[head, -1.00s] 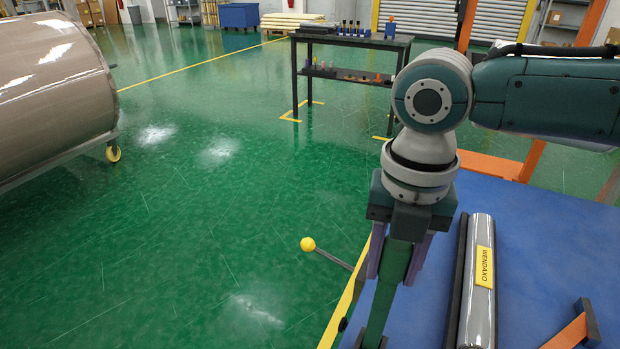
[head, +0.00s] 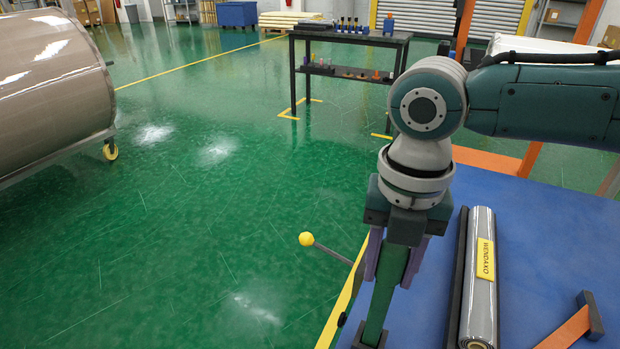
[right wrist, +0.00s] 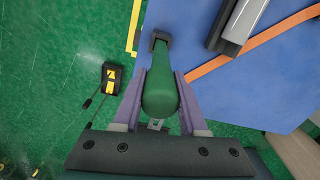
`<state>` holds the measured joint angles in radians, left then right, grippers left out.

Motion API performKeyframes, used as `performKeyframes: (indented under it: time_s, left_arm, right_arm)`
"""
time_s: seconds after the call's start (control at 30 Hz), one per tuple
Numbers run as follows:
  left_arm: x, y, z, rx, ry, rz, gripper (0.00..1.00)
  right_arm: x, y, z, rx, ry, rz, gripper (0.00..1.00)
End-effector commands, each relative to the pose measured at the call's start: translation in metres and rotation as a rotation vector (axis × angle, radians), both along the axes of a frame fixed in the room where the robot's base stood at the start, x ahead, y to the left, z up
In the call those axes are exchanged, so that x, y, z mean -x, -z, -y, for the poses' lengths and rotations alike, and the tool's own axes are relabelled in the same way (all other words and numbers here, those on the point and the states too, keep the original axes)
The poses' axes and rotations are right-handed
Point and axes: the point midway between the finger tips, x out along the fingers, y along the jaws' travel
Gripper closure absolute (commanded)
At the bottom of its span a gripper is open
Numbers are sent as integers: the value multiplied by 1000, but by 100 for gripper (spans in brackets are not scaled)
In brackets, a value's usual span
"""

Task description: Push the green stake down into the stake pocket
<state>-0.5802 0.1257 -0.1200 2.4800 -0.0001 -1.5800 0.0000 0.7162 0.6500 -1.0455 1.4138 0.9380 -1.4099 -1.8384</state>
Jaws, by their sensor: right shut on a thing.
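The green stake (head: 382,300) stands almost upright, leaning slightly, at the left edge of the blue deck. My right gripper (head: 394,268) is shut on its upper part, with purple fingers on both sides. In the right wrist view the stake (right wrist: 160,92) lies between the fingers (right wrist: 160,80). The dark stake pocket (head: 368,338) is at the stake's lower end, near the bottom of the head view. The pocket also shows in the right wrist view (right wrist: 160,37). How deep the stake sits in it cannot be told. My left gripper is not in view.
A wrapped grey roll labelled WENDAXO (head: 481,280) lies on the blue deck (head: 540,230), right of my gripper. An orange strap (head: 566,328) lies nearby. A yellow-knobbed lever (head: 306,239) sticks out left of the deck. A large brown roll (head: 55,85) and a dark workbench (head: 345,38) stand farther off.

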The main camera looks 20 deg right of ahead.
Motion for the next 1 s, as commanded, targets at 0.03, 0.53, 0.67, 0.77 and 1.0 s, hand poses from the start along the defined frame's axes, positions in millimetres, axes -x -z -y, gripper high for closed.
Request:
performKeyframes:
  time_s: [0.03, 0.53, 0.67, 0.77, 1.0]
  left_arm:
    - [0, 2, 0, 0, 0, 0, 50]
    - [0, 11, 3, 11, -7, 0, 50]
    - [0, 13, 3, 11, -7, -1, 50]
    - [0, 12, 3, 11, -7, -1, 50]
    - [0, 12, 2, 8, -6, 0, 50]
  right_arm:
    - [0, 2, 0, -1, 0, 1, 100]
    - [0, 14, 0, -1, 0, 1, 100]
    - [0, 18, 0, 0, 0, 0, 100]
    - [0, 16, 0, -1, 0, 1, 47]
    - [0, 16, 0, 0, 0, 0, 24]
